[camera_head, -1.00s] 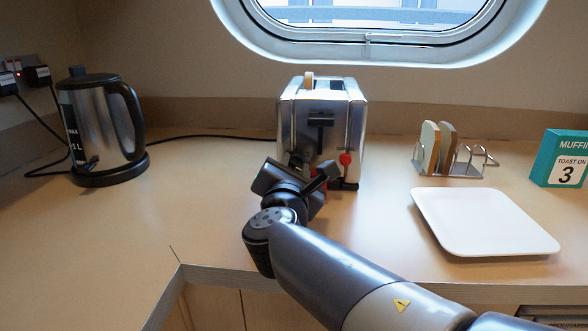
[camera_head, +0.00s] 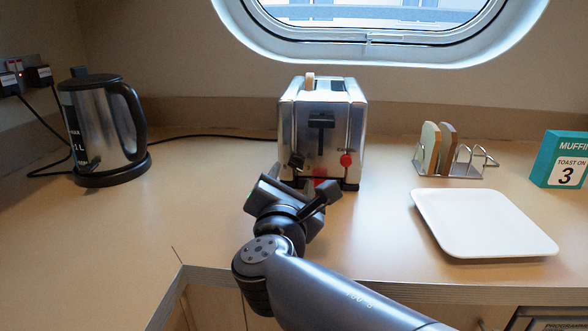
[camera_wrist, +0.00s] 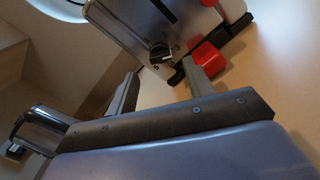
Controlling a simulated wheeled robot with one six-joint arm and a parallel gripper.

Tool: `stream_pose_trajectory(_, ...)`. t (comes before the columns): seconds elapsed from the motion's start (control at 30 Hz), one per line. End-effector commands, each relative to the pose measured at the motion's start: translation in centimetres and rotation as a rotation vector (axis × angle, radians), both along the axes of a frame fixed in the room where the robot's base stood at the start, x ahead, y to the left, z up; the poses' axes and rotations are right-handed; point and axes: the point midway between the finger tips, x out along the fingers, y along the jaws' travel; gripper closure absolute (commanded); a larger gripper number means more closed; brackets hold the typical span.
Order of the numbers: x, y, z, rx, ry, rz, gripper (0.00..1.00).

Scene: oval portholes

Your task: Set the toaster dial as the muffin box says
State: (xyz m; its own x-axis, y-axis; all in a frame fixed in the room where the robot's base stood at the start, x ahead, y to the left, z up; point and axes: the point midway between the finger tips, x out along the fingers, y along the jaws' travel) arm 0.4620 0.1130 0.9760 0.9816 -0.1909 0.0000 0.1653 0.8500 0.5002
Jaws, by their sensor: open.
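The silver toaster (camera_head: 335,115) stands against the back wall, its front facing me. Its dark dial (camera_head: 297,160) sits low on the left of that front; in the wrist view the dial (camera_wrist: 160,53) shows ahead, roughly between the fingers. I cannot read its setting. A red knob (camera_head: 346,160) sits right of it. The teal muffin box (camera_head: 563,158) at the far right reads "MUFFIN", "TOAST ON 3". My gripper (camera_head: 297,183) is open and empty in front of the toaster, apart from the dial; the wrist view shows both grey fingers (camera_wrist: 160,76).
A red block (camera_wrist: 206,60) shows low before the toaster, near the right finger. A kettle (camera_head: 105,125) stands at the left, a toast rack (camera_head: 465,165) with slices and a white plate (camera_head: 485,222) at the right.

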Motion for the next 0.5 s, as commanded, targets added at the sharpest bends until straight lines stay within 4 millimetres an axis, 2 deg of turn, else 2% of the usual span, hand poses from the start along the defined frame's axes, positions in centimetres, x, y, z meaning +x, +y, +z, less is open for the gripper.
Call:
stream_pose_trajectory(0.03, -1.0, 0.3, 0.2, 0.0, 0.0, 0.007, 0.5)
stream_pose_trajectory(0.2, -3.5, 0.8, 0.1, 0.0, 0.0, 0.004, 0.5)
stream_pose_trajectory(0.5, -5.5, 1.1, 0.0, 0.0, 0.0, 0.0, 0.5)
